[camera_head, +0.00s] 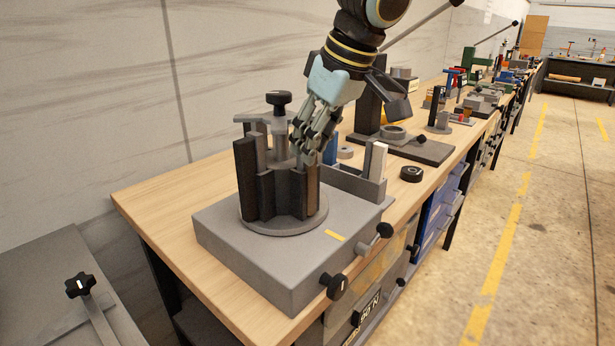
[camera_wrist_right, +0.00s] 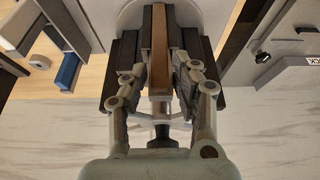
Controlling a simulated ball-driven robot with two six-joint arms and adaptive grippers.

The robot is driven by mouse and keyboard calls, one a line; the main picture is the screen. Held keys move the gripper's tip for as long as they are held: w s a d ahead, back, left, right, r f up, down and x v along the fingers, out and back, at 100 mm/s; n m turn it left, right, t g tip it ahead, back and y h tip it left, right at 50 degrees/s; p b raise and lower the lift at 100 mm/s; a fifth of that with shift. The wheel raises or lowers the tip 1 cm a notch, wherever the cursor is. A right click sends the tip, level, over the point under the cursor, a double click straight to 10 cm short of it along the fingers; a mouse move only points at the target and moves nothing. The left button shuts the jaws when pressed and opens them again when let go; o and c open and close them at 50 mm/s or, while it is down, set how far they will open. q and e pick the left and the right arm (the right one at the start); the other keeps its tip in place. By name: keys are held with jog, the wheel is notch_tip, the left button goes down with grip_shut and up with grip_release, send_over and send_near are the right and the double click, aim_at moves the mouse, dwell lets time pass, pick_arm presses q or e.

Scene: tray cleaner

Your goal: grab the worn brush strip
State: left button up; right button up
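The drum (camera_head: 283,222) stands upright on a grey box, with dark brush strips (camera_head: 246,180) around it and a black knob (camera_head: 279,98) on top. In the right wrist view, a brown-faced strip (camera_wrist_right: 161,55), seemingly the worn brush strip, runs upright between dark neighbours. My right gripper (camera_head: 308,158) reaches down from above to the drum's upper right side. In its wrist view, the fingers (camera_wrist_right: 160,80) are apart, one on each side of the brown strip; I cannot tell if they touch it. In the head view the gripper partly hides the strips there. My left gripper is out of view.
A grey holder (camera_head: 352,184) with a pale upright piece (camera_head: 377,160) and a blue piece (camera_head: 331,150) stands right of the drum. A black round part (camera_head: 411,174) lies on the wooden bench (camera_head: 150,195). Black-knobbed handles (camera_head: 336,287) stick out at the front.

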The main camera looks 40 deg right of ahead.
grip_shut()
